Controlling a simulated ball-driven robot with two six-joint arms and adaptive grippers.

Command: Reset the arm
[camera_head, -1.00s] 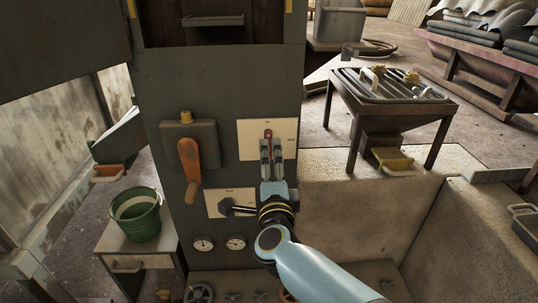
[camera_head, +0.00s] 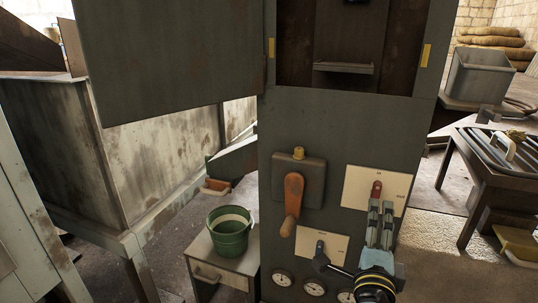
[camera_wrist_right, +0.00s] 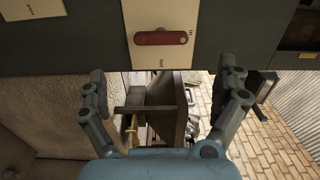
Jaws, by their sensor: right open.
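My right gripper (camera_head: 381,208) is in front of the cabinet's control panel, just below a red lever (camera_head: 376,190) on a pale plate (camera_head: 358,182). In the right wrist view the red lever (camera_wrist_right: 166,38) lies above the gripper (camera_wrist_right: 165,88). The two fingers are wide apart there, with nothing between them. Much of the right forearm is below the frame in the head view. My left gripper is not in view.
An orange crank handle (camera_head: 293,200) and a black lever (camera_head: 321,258) stick out from the cabinet (camera_head: 335,125) beside the gripper. Several gauges (camera_head: 283,278) sit below. A green bucket (camera_head: 230,238) stands on a small side table (camera_head: 222,275) at left.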

